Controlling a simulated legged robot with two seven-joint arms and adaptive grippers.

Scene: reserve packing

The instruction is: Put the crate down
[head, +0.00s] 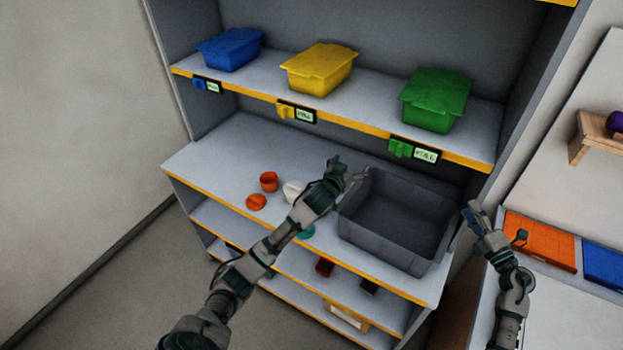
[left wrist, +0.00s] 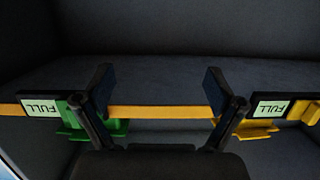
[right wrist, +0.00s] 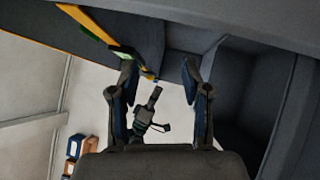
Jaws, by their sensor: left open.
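The grey crate (head: 395,245) is empty and upright on the right part of the middle shelf deck (head: 215,165), by its front edge; it appears to rest on the deck. My left gripper (head: 350,172) is open and empty at the crate's back left corner, apart from its rim as far as I can tell. Its spread fingers also show in the left wrist view (left wrist: 158,90). My right gripper (head: 496,224) is beside the crate's right wall, with a gap to it. In the right wrist view its fingers (right wrist: 160,82) are apart with nothing between them, and grey walls are at the right.
Blue (head: 230,50), yellow (head: 320,70) and green (head: 437,98) bins stand above. A table with an orange tray (head: 540,242) is at right.

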